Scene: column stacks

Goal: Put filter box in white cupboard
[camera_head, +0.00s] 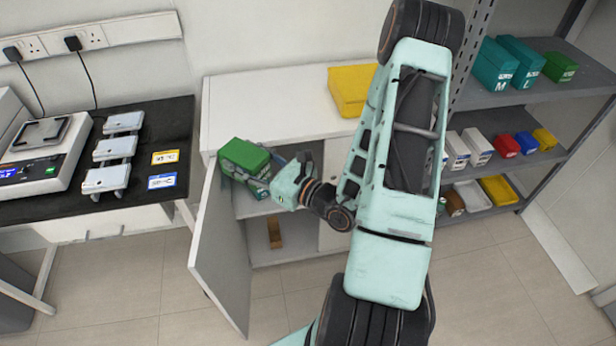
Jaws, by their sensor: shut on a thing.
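The filter box, which I take to be the green box (247,158), is held by my gripper (268,176) at the upper part of the cupboard's opening. The box is tilted. My gripper's fingers are partly hidden by the box and by the wrist. The white cupboard (280,105) stands in the middle with its left door (222,250) swung open toward me. Its shelf (250,205) shows below the box. I cannot tell whether the box touches the shelf or the door.
A yellow bin (350,88) sits on the cupboard top. A brown item (274,232) lies low inside the cupboard. A black-topped table (60,205) with a scale (40,150) stands at left. Grey shelving (560,95) with several boxes stands at right. The floor in front is clear.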

